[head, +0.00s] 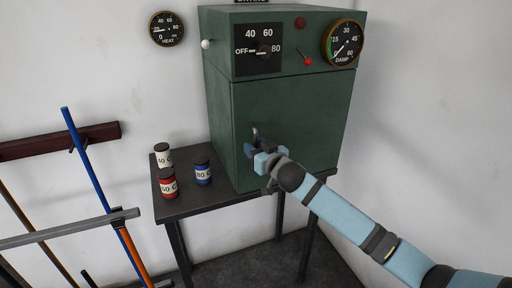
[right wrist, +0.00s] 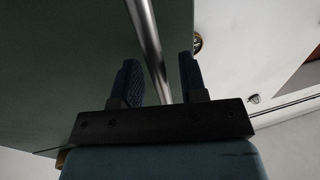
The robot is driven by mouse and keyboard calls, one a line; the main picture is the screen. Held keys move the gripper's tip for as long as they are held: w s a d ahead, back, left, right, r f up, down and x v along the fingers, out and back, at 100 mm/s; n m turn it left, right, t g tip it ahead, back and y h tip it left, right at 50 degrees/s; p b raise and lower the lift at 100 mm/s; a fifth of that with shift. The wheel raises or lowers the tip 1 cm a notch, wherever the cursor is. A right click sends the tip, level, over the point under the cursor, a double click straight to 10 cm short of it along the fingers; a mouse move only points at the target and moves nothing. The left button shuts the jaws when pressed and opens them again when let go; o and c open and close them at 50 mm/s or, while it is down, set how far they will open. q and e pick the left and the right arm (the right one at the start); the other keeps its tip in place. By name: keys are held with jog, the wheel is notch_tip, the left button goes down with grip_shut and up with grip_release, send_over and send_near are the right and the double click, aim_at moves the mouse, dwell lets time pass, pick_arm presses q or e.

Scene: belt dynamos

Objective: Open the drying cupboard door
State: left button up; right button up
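The green drying cupboard (head: 235,95) stands on a dark table, and its front door (head: 310,115) looks shut. The door's metal handle (head: 255,132) is near the door's left side, partly hidden by my right gripper (head: 252,150). In the right wrist view, the handle's bar (right wrist: 150,45) passes between the two blue fingers of my right gripper (right wrist: 160,82). The fingers are apart, with a gap on each side of the bar. My left gripper is in neither view.
Red (head: 169,187), blue (head: 202,174) and white (head: 163,157) labelled jars stand on the table (head: 225,197) left of the cupboard. A dial with a switch (head: 263,49), a red lever (head: 307,60) and a DAMP gauge (head: 343,43) sit above the door. Poles lean at the left.

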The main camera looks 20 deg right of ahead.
grip_shut()
jog(key=shift+s, duration=0.1)
